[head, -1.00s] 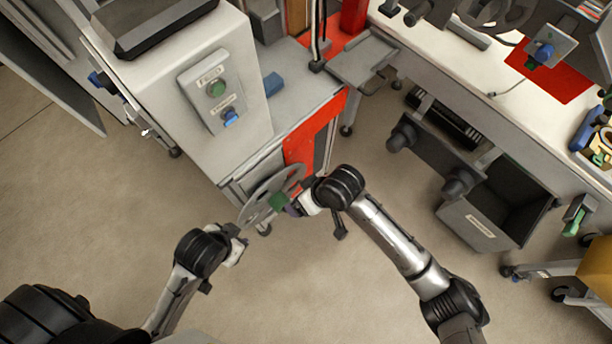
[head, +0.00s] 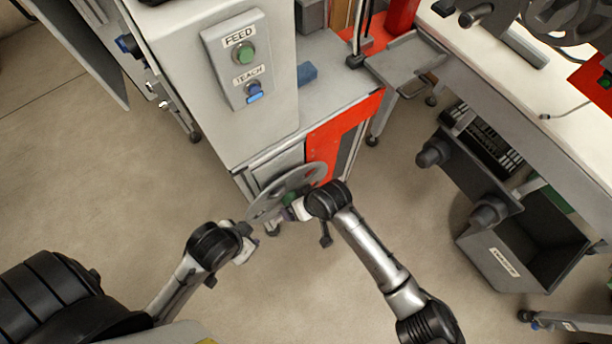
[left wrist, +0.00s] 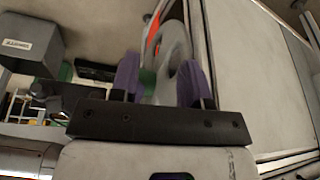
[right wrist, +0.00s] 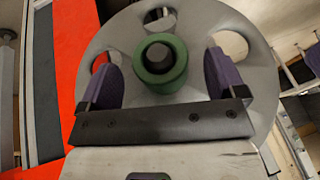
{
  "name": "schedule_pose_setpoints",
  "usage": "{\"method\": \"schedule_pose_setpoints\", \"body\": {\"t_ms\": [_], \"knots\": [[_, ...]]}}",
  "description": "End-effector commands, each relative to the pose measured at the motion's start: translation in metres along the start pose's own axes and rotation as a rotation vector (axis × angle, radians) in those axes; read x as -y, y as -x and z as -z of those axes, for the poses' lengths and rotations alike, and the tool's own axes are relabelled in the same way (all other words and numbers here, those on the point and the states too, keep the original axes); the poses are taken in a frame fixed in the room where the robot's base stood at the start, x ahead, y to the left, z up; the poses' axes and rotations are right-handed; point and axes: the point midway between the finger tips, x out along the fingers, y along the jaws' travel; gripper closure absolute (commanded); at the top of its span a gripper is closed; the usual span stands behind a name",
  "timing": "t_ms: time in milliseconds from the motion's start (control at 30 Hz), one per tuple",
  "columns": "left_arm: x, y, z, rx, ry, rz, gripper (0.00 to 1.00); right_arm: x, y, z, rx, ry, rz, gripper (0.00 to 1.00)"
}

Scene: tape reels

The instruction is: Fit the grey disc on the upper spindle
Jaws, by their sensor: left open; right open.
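The grey disc (head: 262,208), with large round holes and a green hub (right wrist: 172,84), stands tilted near the front of the grey cabinet. My right gripper (head: 296,208) is open; its purple fingers (right wrist: 163,76) lie on either side of the hub, with gaps showing. My left gripper (head: 243,238) is open at the disc's near left side. In the left wrist view the disc (left wrist: 172,62) appears nearly edge-on between the open fingers (left wrist: 160,78). I cannot tell what bears the disc. Two dark cylinders (head: 434,152) (head: 490,212) stick out below the bench; I cannot tell if either is the upper spindle.
The grey cabinet (head: 215,120), with a FEED and TEACH button box (head: 241,75) and a red panel (head: 325,150), stands behind the disc. A grey bin (head: 495,265) stands under the white bench (head: 500,60) at right. Bare floor (head: 90,170) lies at left.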

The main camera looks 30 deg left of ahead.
Motion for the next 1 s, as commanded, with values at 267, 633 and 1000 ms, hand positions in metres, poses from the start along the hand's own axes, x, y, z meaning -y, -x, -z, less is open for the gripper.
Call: {"method": "schedule_pose_setpoints", "body": {"t_ms": [267, 633, 1000], "knots": [[0.0024, -0.0046, -0.0020, 0.002, -0.009, 0.007, 0.57, -0.0001, -0.0090, -0.0003, 0.000, 0.000, 0.000, 0.11], [0.0016, -0.0045, -0.0019, 0.001, -0.006, 0.005, 0.57, 0.0000, -0.0088, -0.0002, 0.000, 0.000, 0.000, 0.24], [-0.0016, -0.0044, -0.0012, 0.000, 0.005, -0.004, 0.57, 0.0000, -0.0087, -0.0002, 0.000, 0.000, 0.000, 0.59]]}}
